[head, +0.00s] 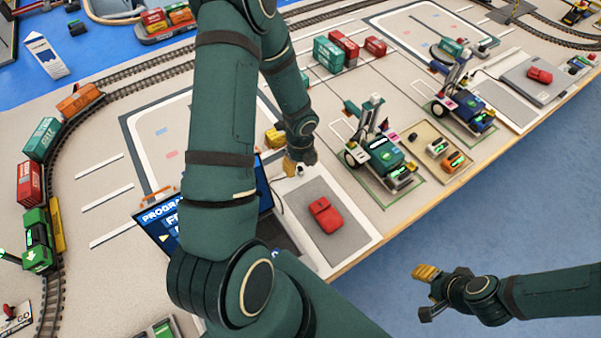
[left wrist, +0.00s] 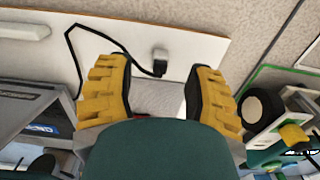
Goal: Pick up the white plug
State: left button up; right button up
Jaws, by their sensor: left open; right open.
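In the left wrist view a small white plug (left wrist: 159,54) sits on a pale board, with a black cable end (left wrist: 158,68) at its near side. The cable loops away to the left. My left gripper (left wrist: 158,80) has its two yellow fingers apart, one on each side of the plug's line, with nothing between them gripped. In the head view my left gripper (head: 298,163) points down just beyond the grey pad; the plug is too small or hidden there to tell. My right gripper (head: 430,278) is open and empty, off the table's front edge over the blue floor.
A red mouse-like block (head: 325,215) lies on the grey pad near the table's front edge. A laptop (head: 160,222) is partly behind my left arm. A model crane vehicle (head: 380,150) stands just right of the left gripper. Train cars (head: 40,138) are at the left.

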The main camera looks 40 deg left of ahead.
pick_arm(q)
notch_tip(320, 180, down, 2)
jog(key=shift+f, duration=0.2)
grip_shut()
jog(key=shift+r, duration=0.1)
